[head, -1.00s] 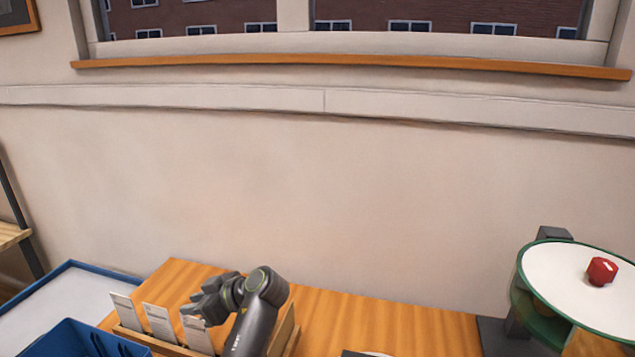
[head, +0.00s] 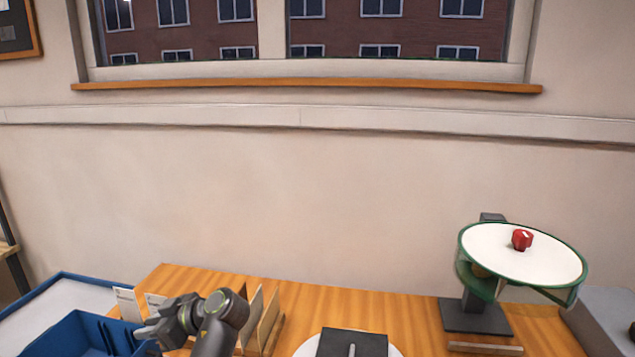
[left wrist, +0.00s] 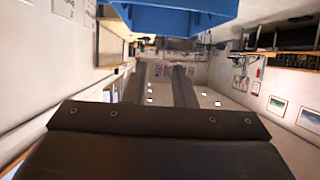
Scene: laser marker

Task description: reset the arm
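My left arm is dark grey and reaches in at the bottom of the head view. Its gripper (head: 148,333) points left, in front of the card rack and beside the blue bin (head: 75,332). In the left wrist view, the two dark fingers (left wrist: 160,75) stand apart with nothing between them. The blue bin also shows at the top of that view (left wrist: 180,18). My right gripper is not in view.
A wooden table (head: 330,304) runs along the wall. It bears a rack with upright cards (head: 127,304), a white round plate with a dark block (head: 352,343), and a green-rimmed stand (head: 480,268) with a red piece (head: 522,240). A blue-edged tray (head: 50,285) is at left.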

